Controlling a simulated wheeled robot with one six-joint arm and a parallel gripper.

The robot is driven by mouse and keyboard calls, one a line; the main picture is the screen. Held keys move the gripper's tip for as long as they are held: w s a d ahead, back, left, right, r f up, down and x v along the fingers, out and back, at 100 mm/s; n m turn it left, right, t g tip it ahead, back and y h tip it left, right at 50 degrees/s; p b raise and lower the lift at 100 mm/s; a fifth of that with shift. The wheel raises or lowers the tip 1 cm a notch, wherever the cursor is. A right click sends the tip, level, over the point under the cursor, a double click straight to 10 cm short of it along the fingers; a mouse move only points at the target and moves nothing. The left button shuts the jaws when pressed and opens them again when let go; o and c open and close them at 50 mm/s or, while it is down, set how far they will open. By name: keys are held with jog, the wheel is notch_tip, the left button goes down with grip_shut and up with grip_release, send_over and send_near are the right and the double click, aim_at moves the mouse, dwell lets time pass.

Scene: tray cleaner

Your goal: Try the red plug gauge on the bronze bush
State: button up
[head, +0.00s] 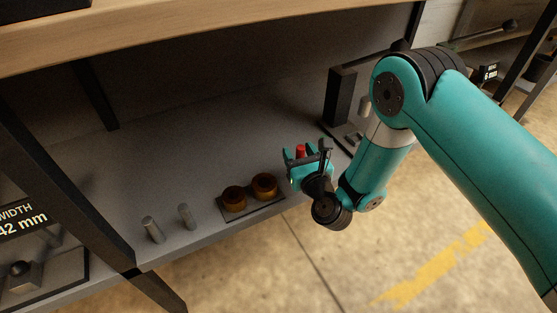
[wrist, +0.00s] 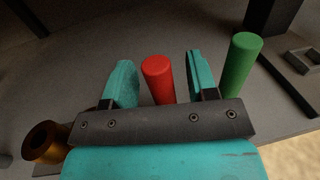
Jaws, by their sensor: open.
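The red plug gauge (wrist: 158,80) stands upright on the grey shelf, between the two fingers of my gripper (wrist: 160,70) in the wrist view. Gaps show on both sides of it, so the gripper is open around it. In the head view the gauge's red top (head: 300,150) shows between the fingers of my gripper (head: 305,157). Two bronze-brown bushes (head: 234,197) (head: 264,185) sit on a dark plate left of my gripper; I cannot tell their materials apart. One bush (wrist: 45,143) shows at the wrist view's lower left. The gauge's foot is hidden by my gripper.
A green plug gauge (wrist: 240,66) stands close to the right finger. Two grey pins (head: 152,229) (head: 186,216) stand left of the bush plate (head: 236,215). A dark upright stand (head: 340,97) rises behind my gripper. The wooden top (head: 200,32) overhangs the shelf.

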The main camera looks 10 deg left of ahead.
jog(key=shift+w+a, duration=0.1)
jog(key=shift+w, duration=0.45)
jog(key=shift+a, duration=0.1)
grip_shut()
jog(key=shift+r, duration=0.2)
